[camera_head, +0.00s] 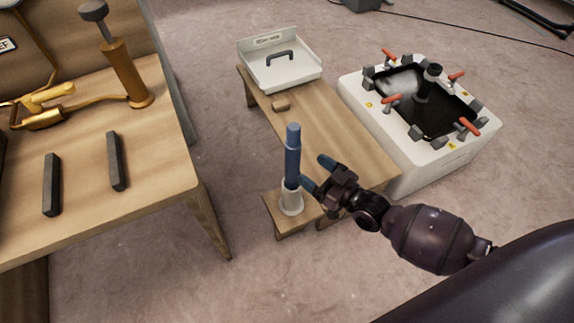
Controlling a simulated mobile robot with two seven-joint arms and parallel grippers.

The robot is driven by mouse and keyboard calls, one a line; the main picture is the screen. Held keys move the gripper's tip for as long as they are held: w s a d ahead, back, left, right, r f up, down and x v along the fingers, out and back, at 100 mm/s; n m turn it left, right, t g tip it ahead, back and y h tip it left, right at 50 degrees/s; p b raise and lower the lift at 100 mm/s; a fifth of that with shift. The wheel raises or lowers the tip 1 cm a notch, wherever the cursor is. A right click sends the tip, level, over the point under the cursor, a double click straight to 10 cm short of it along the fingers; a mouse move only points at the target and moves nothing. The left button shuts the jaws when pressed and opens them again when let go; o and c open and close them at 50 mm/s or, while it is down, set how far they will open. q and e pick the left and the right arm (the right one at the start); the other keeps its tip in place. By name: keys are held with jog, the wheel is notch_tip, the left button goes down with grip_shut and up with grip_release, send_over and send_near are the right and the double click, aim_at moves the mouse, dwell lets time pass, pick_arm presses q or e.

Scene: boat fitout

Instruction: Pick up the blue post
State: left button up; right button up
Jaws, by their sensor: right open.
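The blue post (292,158) stands upright in a white round holder (291,203) at the near end of the low wooden bench, on a small lower step. My right gripper (315,173) comes in from the right beside the post. Its two blue-tipped fingers are spread apart and hold nothing. The lower fingertip appears close to the post's lower part; I cannot tell if it touches. The other fingertip is to the right of the post. My left gripper is not in view.
A white tray (272,85) with a dark handle and a small wooden block (281,106) sit on the bench (345,150). A white box (410,169) with red-handled clamps stands right. A wooden table (150,190) with dark bars and a brass pump (124,72) stands left.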

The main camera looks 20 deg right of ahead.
aim_at(297, 159)
jog(key=x, duration=0.4)
jog(key=shift+w+a+b, duration=0.15)
jog(key=shift+w+b, duration=0.1)
jog(key=shift+b, duration=0.1)
jog(key=x, duration=0.1)
jog(key=b+x, duration=0.1)
jog(key=x, duration=0.2)
jog(key=shift+w, duration=0.3)
jog(key=shift+w+r+b, duration=0.1)
jog(key=shift+w+b, duration=0.2)
jog(key=shift+w, duration=0.05)
grip_shut()
